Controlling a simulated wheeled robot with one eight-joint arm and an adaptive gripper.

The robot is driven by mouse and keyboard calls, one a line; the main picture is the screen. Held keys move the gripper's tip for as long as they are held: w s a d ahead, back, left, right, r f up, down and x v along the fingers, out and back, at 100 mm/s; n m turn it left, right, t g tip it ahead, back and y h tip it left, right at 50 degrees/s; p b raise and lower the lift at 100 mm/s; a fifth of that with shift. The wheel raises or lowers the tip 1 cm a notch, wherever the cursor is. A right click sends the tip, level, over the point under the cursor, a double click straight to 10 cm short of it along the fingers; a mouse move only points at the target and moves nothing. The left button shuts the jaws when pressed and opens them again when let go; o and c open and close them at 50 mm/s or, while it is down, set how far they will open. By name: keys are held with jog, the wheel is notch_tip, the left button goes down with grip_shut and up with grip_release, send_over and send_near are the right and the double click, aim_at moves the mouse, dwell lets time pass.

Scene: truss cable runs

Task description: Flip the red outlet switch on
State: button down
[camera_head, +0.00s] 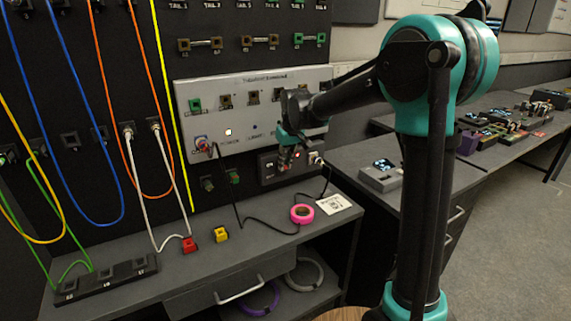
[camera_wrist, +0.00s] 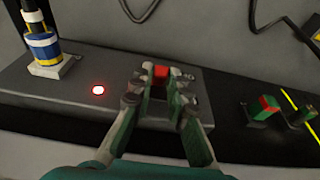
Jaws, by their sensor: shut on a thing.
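The red outlet switch (camera_wrist: 160,71) shows in the wrist view between the fingertips of my gripper (camera_wrist: 160,84). The fingers close around it from both sides and hide part of it and its mount. The switch sits on a dark grey outlet box (camera_wrist: 60,82), and a small red light (camera_wrist: 98,90) glows on that box. In the head view my gripper (camera_head: 285,157) is at the front of the outlet box (camera_head: 268,171), low on the panel, and covers the switch. I cannot tell the switch's position.
A plug (camera_wrist: 42,45) with blue and yellow bands is in the outlet box beside the light. A silver panel (camera_head: 245,140) with a lit lamp is above the box. A pink tape roll (camera_head: 302,214), a red block (camera_head: 189,245) and a yellow block (camera_head: 221,234) lie on the bench.

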jog(key=c, duration=1.5)
grip_release()
jog(key=shift+r, duration=0.1)
jog(key=v, duration=1.2)
jog(key=s+d+f+m+t, duration=0.1)
jog(key=s+d+f+m, duration=0.1)
jog(key=s+d+f, duration=0.35)
jog(key=s+d+f+m, duration=0.1)
jog(key=s+d+f, duration=0.2)
jog(key=d+f, duration=0.45)
jog(key=s+d+f+m, duration=0.1)
jog(key=s+d+f, duration=0.3)
jog(key=s, duration=0.1)
jog(key=s+d+f+m+h, duration=0.1)
jog(key=s+d+f, duration=0.3)
jog(key=s, duration=0.2)
jog(key=s+d+f+m, duration=0.1)
jog(key=s+d+f, duration=0.3)
jog(key=s, duration=0.2)
jog(key=shift+s+m+t+h, duration=0.25)
jog(key=shift+m+t+h, duration=0.05)
jog(key=shift+m+t, duration=0.1)
